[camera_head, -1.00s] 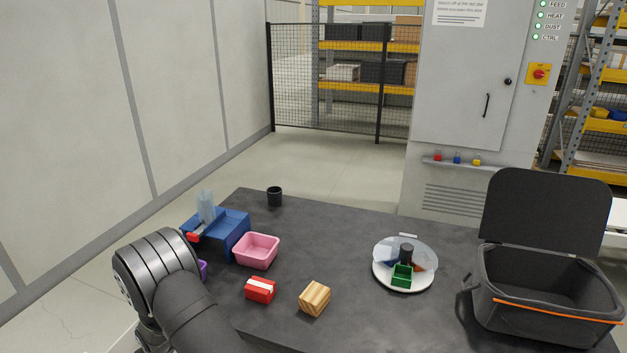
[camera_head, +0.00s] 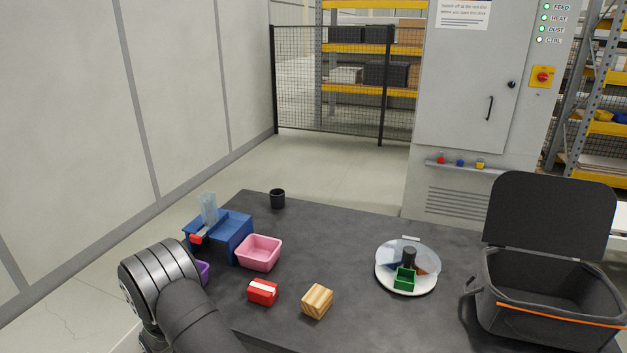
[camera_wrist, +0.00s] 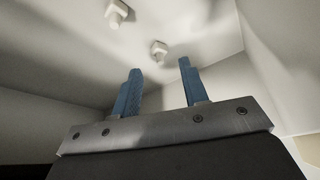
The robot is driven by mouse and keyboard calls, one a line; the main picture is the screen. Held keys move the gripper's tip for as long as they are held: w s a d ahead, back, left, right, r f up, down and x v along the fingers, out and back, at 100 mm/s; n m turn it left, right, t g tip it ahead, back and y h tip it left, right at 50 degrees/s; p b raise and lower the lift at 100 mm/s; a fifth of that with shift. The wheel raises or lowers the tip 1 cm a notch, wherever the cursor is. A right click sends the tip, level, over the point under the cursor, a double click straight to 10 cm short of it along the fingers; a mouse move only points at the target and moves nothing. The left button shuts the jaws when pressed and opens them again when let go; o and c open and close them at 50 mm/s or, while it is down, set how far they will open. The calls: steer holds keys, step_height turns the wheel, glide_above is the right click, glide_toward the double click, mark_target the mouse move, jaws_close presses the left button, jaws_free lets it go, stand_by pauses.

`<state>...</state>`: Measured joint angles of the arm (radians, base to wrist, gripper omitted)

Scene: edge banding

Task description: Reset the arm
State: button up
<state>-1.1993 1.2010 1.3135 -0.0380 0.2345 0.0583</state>
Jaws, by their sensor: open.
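In the wrist view my gripper (camera_wrist: 158,88) is open and empty. Its two blue fingers stand apart and point toward a pale surface with two light knob-like fittings. In the head view only my arm's links show at the lower left, and the gripper is out of sight.
The dark table holds a blue dispenser (camera_head: 218,236), pink bin (camera_head: 258,253), red-and-white block (camera_head: 263,292), wooden block (camera_head: 317,301), black cup (camera_head: 277,198), round tray (camera_head: 408,287) with a green box (camera_head: 404,279), and open black bag (camera_head: 545,300). A purple item (camera_head: 203,272) is partly hidden by my arm.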

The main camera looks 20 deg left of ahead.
steer(key=x, duration=0.3)
steer(key=shift+d, duration=0.1)
steer(key=shift+a+r, duration=0.15)
steer(key=shift+a, duration=0.05)
step_height(320, 180, up, 37)
steer(key=w+d+m, duration=0.1)
steer(key=w+d, duration=0.4)
steer(key=w, duration=0.3)
steer(key=shift+w+d+r, duration=0.25)
steer(key=shift+w+d, duration=0.1)
steer(key=shift+d, duration=0.05)
steer(key=shift+o, duration=0.2)
